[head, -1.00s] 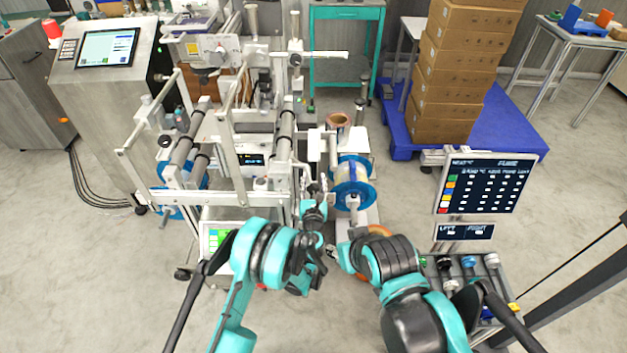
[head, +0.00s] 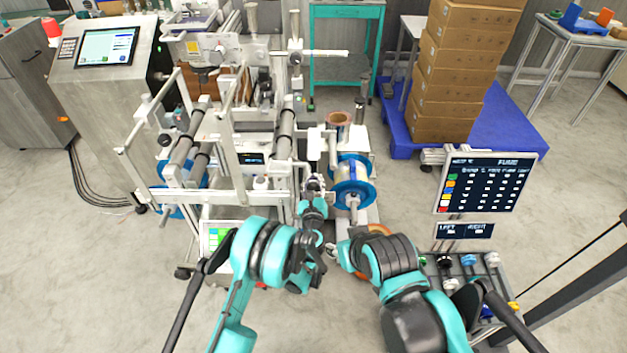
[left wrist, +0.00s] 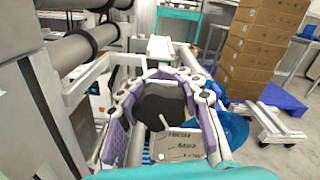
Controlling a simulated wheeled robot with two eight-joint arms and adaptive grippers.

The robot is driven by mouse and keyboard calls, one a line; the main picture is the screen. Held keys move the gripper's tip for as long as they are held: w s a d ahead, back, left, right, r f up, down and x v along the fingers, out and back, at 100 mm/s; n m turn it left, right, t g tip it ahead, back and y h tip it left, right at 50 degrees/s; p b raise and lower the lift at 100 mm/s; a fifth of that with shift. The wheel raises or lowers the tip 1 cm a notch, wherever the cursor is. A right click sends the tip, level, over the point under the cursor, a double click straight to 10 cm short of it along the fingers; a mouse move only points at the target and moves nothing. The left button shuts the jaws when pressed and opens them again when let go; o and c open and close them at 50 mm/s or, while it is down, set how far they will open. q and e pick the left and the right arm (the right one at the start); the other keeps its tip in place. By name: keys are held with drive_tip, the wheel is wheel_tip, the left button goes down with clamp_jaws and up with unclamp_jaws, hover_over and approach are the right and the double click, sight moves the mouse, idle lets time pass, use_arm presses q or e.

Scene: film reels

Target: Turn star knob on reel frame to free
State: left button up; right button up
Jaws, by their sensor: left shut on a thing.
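The black star knob (left wrist: 160,106) sits in the middle of the left wrist view, with a short white mark on its lower part. My left gripper (left wrist: 162,88) has its purple-padded fingers closed around the knob. Below the knob is a pale label plate (left wrist: 182,145) with lettering that starts with HIGH; the lower lines are partly hidden. In the head view my left gripper (head: 314,184) is at the right side of the reel frame (head: 240,196), and the knob is hidden there. My right arm's end (head: 338,251) is low beside it; its fingers are too unclear to read.
A blue-flanged reel (head: 352,181) is close to the right of my left gripper. Stacked cartons (head: 450,75) stand on a blue pallet (head: 500,125). A dark board (head: 484,182) and a rack (head: 470,275) stand at the right. Open floor lies at the left.

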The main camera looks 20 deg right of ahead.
use_arm(q)
clamp_jaws()
drive_tip(key=o, duration=1.3)
unclamp_jaws()
wheel_tip(320, 180, up, 10)
drive_tip(key=shift+f, duration=0.1)
